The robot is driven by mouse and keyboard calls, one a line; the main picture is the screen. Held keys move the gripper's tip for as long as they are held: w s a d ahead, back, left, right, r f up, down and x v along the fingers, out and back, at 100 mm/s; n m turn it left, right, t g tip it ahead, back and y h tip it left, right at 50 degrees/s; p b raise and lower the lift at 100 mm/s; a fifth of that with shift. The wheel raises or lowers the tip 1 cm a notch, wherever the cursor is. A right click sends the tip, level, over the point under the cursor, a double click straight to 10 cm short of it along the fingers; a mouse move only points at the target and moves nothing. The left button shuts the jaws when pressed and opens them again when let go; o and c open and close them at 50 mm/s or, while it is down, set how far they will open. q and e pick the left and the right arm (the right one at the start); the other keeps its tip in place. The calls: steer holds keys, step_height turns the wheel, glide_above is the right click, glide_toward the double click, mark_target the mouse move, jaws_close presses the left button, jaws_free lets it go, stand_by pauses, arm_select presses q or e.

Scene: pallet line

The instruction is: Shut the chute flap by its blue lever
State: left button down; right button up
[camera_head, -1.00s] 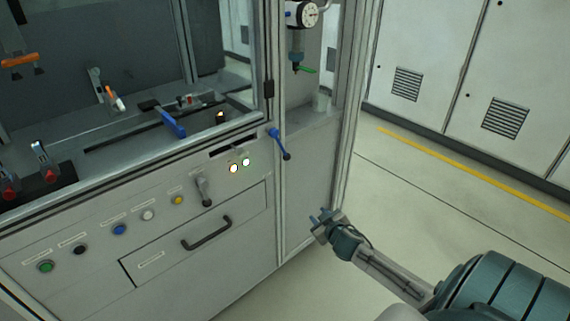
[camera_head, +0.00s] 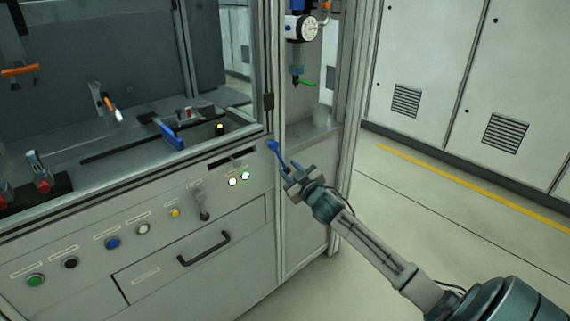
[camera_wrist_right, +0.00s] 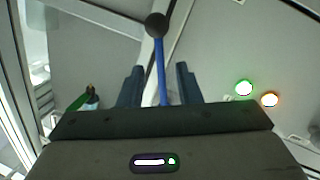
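The blue lever (camera_head: 277,152) sticks out from the front of the machine, right of the lit buttons. In the right wrist view the blue lever (camera_wrist_right: 161,78) ends in a black ball knob (camera_wrist_right: 157,25). My right gripper (camera_head: 290,174) is at the lever's lower end and hides its knob in the head view. In the wrist view my right gripper (camera_wrist_right: 160,78) is open, its two fingers on either side of the lever with a gap at each side. I cannot make out the chute flap itself. My left gripper is out of view.
A second blue handle (camera_head: 172,138) lies inside the enclosure. A frame post (camera_head: 352,130) rises right of my gripper. The floor (camera_head: 440,220) at right is clear.

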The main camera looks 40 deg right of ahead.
mark_target(283, 164)
steer(key=shift+w+d, duration=0.2)
steer(key=shift+w, duration=1.55)
jaws_close()
